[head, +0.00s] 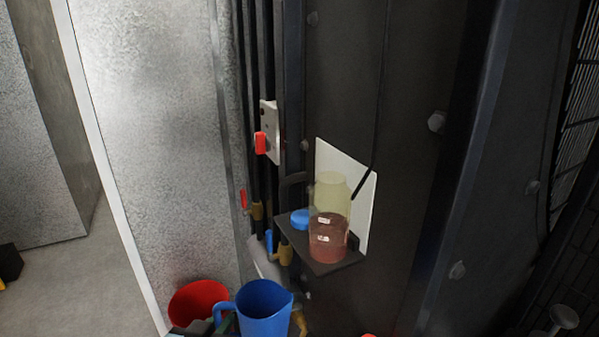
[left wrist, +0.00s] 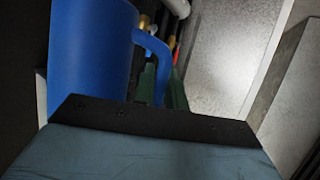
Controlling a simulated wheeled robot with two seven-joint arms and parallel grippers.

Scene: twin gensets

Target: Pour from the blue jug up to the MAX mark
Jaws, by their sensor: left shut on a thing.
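The blue jug (head: 264,312) is at the bottom of the head view, roughly upright, its open rim showing and its handle to the left. My left gripper (head: 212,326), with green fingers, is shut on the handle; the left wrist view shows the jug (left wrist: 92,60) close up, with the gripper's fingers (left wrist: 163,88) at the handle. The jug's contents are hidden. A see-through bottle (head: 329,238) stands on a small dark shelf (head: 322,266), its lower part reddish and its upper part pale yellow. Small white marks on it are too small to read. My right gripper is not seen.
A blue cap (head: 300,219) lies on the shelf left of the bottle. A white panel (head: 362,205) is behind. A red container (head: 198,299) is left of the jug. Pipes with red-handled (head: 243,198) and blue-handled valves run left of the shelf. Bare floor (head: 50,275) shows far left.

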